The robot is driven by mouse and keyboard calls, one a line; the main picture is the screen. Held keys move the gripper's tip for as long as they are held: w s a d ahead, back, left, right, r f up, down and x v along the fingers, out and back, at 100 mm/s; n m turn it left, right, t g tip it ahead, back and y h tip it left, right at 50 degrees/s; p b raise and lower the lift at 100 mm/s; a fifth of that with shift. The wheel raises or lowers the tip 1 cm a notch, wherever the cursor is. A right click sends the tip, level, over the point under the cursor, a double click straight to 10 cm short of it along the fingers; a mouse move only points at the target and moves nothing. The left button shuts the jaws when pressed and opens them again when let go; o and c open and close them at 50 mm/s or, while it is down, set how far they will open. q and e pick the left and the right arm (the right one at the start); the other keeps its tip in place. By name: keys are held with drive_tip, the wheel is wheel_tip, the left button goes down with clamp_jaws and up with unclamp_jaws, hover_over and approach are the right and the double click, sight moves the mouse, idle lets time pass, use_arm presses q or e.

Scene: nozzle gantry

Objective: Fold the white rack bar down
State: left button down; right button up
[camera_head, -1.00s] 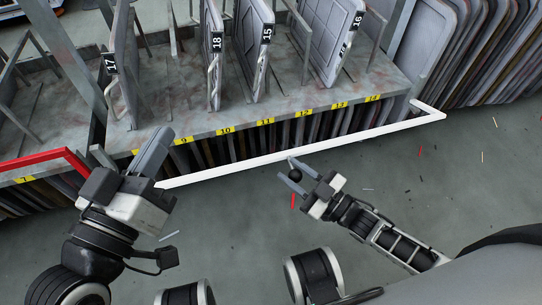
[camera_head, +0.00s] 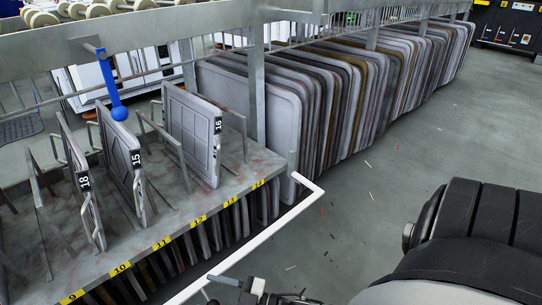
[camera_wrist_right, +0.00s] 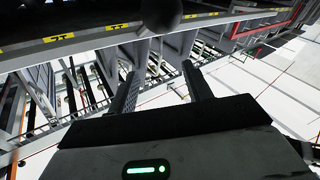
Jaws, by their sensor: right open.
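The white rack bar (camera_head: 262,236) runs along the front of the numbered shelf in the head view, standing out from it. At its far end it bends back toward the shelf's corner. Its near end leaves the bottom of the picture. My right gripper (camera_head: 214,288) is at the bottom edge, beside the bar on the floor side, with its fingers pointing toward the bar. I cannot tell whether they touch it. In the right wrist view my right gripper (camera_wrist_right: 161,88) is open, its two fingers spread apart with nothing seen clamped. My left gripper is out of view.
The metal shelf (camera_head: 188,208) with yellow number labels holds upright plates 18, 15 and 16 (camera_head: 192,133). A blue ball-ended lever (camera_head: 119,112) hangs above. A long row of grey panels (camera_head: 285,110) stands behind. The floor (camera_head: 400,155) to the right is open.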

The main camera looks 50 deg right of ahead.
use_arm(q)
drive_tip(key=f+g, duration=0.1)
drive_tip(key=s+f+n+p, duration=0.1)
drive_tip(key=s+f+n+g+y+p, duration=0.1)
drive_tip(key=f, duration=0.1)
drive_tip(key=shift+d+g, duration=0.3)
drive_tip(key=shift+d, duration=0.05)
use_arm(e)
drive_tip(key=v, duration=1.5)
